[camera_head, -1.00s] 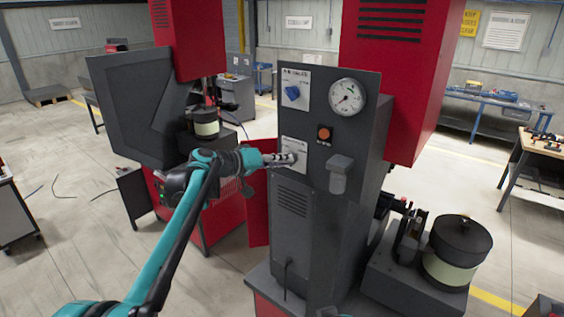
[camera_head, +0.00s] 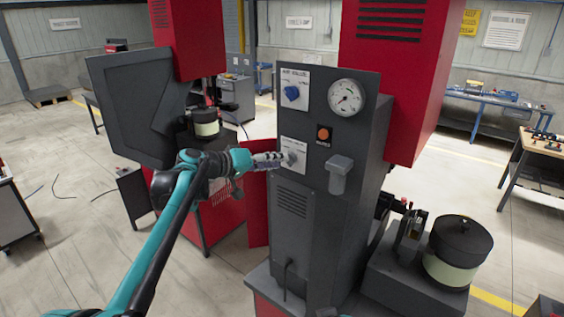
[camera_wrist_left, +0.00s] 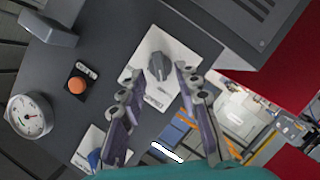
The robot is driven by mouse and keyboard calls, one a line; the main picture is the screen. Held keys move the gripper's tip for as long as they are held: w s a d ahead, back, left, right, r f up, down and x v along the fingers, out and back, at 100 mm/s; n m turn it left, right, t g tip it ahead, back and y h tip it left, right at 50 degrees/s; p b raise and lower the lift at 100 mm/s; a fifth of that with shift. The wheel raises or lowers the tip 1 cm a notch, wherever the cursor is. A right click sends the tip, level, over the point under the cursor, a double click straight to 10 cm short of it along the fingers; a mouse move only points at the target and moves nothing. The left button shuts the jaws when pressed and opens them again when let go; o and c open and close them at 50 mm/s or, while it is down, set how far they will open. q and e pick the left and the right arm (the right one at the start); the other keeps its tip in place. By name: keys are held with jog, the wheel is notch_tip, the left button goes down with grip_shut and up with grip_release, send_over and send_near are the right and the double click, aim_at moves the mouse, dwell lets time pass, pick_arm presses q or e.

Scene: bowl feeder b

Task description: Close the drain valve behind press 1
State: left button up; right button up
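A grey knob (camera_head: 292,157) sits on a white label plate (camera_head: 288,143) on the dark rear panel of the press in the middle; I take it as the drain valve. The wrist view shows this grey knob (camera_wrist_left: 158,66) on its plate (camera_wrist_left: 152,95); the lettering is too small to read surely. My left gripper (camera_head: 272,160) is just left of the knob in the head view. In the wrist view its fingers (camera_wrist_left: 158,76) are spread apart and empty, one to each side of the knob in the picture, apparently short of touching it. My right gripper is not seen.
Above the plate are a blue knob (camera_head: 291,93) and a pressure gauge (camera_head: 346,97). An orange button (camera_head: 323,134) and a protruding grey box (camera_head: 339,174) are right of the knob. A second red press (camera_head: 187,40) stands left. Open floor lies at lower left.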

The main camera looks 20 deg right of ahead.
pick_arm(q)
jog(key=v, duration=0.9)
jog(key=s+a+f+n+y+b, duration=0.1)
jog(key=s+a+f+y+b, duration=0.3)
jog(key=s+a+f+b, duration=0.5)
jog(key=s+a+f+n+t+y+b, duration=0.1)
jog(key=s+a+f+y+b, duration=0.4)
jog(key=f, duration=2.5)
jog(key=s+a+f+n+y+b, duration=0.2)
jog(key=s+a+f+y+b, duration=0.2)
jog(key=s+a+f+b, duration=0.9)
jog(key=s+f+b, duration=0.5)
jog(key=f+b, duration=0.1)
jog(key=f, duration=0.1)
jog(key=shift+s+a+f+t+y, duration=0.15)
jog(key=shift+s+f+t+y, duration=0.05)
jog(key=shift+s+t+y, duration=0.2)
